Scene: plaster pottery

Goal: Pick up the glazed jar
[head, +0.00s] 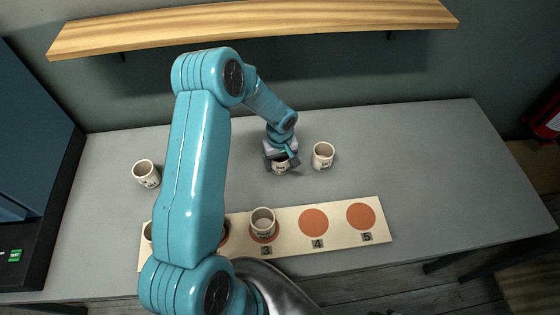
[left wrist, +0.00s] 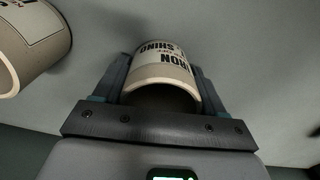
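Several small off-white jars with dark printed labels are in view; none is marked plainly as the glazed one. My left gripper (head: 281,157) points down at one jar (head: 281,167) on the grey table, behind the board. In the left wrist view this jar (left wrist: 163,65) lies between the two fingers (left wrist: 160,88), and its label reads partly "IRON" and "SHINO". The fingers flank it closely; whether they press on it I cannot tell. Another jar (head: 323,155) stands just right of the gripper; a labelled jar also shows at the wrist view's upper left (left wrist: 30,45). My right gripper is not in view.
A pale board (head: 338,236) with numbered brown discs lies at the front. A jar (head: 263,222) stands on disc 3; discs 4 and 5 are bare. One jar (head: 146,174) stands at left; my arm hides the board's left part. A wooden shelf (head: 260,22) hangs above. The table's right side is clear.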

